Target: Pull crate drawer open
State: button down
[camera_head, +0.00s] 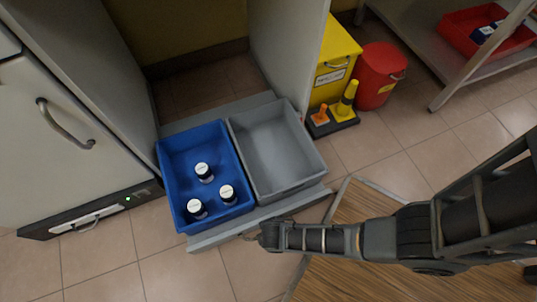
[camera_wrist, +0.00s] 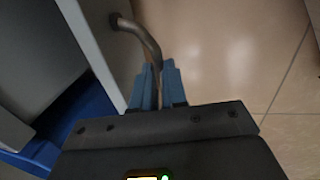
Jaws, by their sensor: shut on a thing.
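The grey crate drawer (camera_head: 290,205) stands pulled out from between the cabinet walls. It bears a blue crate (camera_head: 178,208) and an empty grey crate (camera_head: 313,160). My gripper (camera_head: 262,237) is at the drawer's front edge. In the wrist view its blue fingers (camera_wrist: 158,88) are shut on the curved metal drawer handle (camera_wrist: 143,32), beside the drawer's front panel (camera_wrist: 95,40). In the head view my gripper and wrist hide most of the handle.
Several dark, white-capped bottles (camera_head: 204,172) stand in the blue crate. A white cabinet door with a curved handle (camera_head: 65,125) is at left. Yellow (camera_head: 332,75) and red (camera_head: 379,75) bins stand behind at right. A wooden surface (camera_head: 345,275) lies under my arm. Tiled floor is clear in front.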

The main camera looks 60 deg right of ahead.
jog(key=shift+s+a, duration=0.2)
jog(key=shift+s, duration=0.1)
jog(key=c, duration=1.2)
grip_release()
jog(key=shift+o, duration=0.2)
notch_tip(320, 180, up, 8)
jog(key=s+p, duration=0.1)
jog(key=p, duration=0.3)
jog(key=shift+a+f, duration=0.2)
jog(key=shift+a, duration=0.25)
jog(key=shift+s, duration=0.15)
